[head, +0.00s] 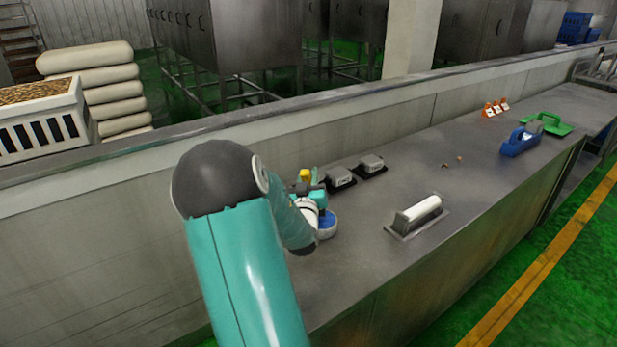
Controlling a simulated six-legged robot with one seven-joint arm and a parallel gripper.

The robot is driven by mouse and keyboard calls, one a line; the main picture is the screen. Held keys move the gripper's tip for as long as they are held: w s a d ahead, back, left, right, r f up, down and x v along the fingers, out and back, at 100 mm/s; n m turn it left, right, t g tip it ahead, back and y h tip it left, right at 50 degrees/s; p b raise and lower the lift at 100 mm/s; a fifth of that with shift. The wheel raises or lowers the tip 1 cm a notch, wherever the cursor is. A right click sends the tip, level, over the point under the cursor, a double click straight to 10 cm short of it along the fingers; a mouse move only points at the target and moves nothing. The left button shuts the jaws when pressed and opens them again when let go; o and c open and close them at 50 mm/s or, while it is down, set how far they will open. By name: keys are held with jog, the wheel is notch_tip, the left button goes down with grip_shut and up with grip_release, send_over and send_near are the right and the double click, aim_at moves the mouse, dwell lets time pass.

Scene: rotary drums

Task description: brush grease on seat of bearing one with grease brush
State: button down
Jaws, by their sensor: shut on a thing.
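My gripper (312,192) is partly hidden behind my own arm, over the left part of the steel counter. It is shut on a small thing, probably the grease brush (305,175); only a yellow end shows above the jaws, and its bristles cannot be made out. A round blue tin (327,226) stands on the counter just below and right of my gripper. Two grey bearing blocks on dark bases, a nearer one (340,178) and a farther one (371,164), sit just right of my gripper. Which is bearing one, and any grease on their seats, cannot be told.
A white roller (420,210) lies on a flat plate (402,231) near the front edge. Farther right are a blue tape dispenser (522,141), a green tray-like item (553,124) and small orange-and-white pieces (495,108). A low wall (400,113) runs behind. The middle counter is mostly clear.

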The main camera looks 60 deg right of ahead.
jog(key=shift+f, duration=0.55)
dwell(0.8)
jog(key=shift+r, duration=0.1)
jog(key=shift+r, duration=3.45)
jog(key=shift+w, duration=0.1)
